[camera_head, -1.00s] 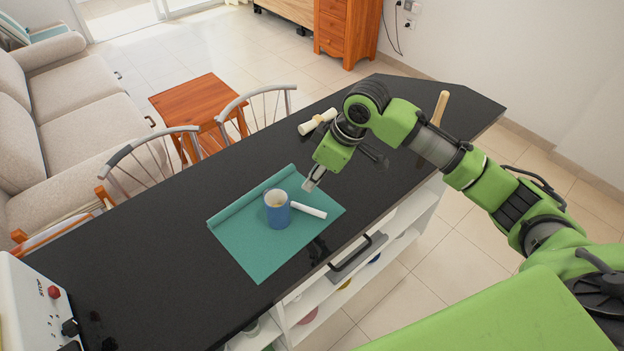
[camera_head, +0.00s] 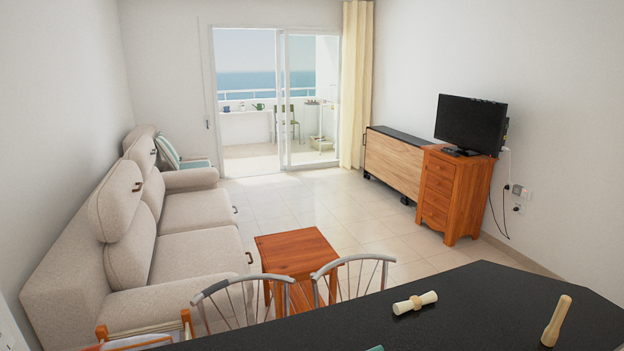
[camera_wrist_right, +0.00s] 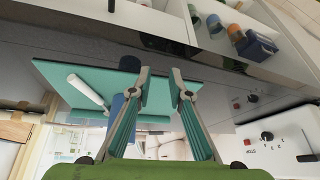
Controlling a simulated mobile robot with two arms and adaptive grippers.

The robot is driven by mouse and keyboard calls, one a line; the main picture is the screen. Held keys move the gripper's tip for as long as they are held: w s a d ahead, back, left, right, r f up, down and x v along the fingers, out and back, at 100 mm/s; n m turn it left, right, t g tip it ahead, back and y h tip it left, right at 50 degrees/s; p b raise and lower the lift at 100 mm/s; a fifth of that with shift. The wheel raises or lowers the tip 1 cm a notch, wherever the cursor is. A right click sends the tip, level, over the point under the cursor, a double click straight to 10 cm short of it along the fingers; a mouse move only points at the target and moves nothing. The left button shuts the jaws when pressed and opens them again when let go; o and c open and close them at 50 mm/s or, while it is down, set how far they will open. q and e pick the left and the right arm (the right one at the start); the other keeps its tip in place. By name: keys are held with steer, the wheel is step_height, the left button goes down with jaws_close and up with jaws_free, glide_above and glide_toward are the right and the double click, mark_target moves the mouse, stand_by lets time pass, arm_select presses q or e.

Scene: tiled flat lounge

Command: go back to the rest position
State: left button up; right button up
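Neither gripper shows in the head view. My right gripper (camera_wrist_right: 162,75) is in the right wrist view, with its two fingers apart and nothing between them. Beyond the fingers a teal mat (camera_wrist_right: 60,78) lies on the dark counter (camera_wrist_right: 40,45). A white stick (camera_wrist_right: 87,92) lies on the mat. A blue cup (camera_wrist_right: 117,104) stands beside it, partly hidden by the left finger. In the head view the counter (camera_head: 470,310) fills the bottom right, with only a sliver of the mat (camera_head: 375,348) visible. My left gripper is in no view.
On the counter are a cream roll (camera_head: 415,302) and a wooden pestle-like tool (camera_head: 556,322). Two chairs (camera_head: 355,280) and a wooden side table (camera_head: 298,252) stand behind it. A sofa (camera_head: 195,255) is at left. A white appliance (camera_wrist_right: 280,140) stands at right in the wrist view.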

steer(key=s+d+f+m+h, duration=0.25)
steer(key=s+d+m, duration=0.4)
steer(key=s, duration=0.65)
step_height(320, 180, down, 27)
steer(key=s+d+n+g+b, duration=0.2)
steer(key=s+d+f+g+b, duration=0.1)
steer(key=s+d+f, duration=0.2)
steer(key=s+f, duration=1.4)
step_height(320, 180, down, 2)
steer(key=shift+h+b, duration=0.4)
steer(key=shift+h, duration=0.05)
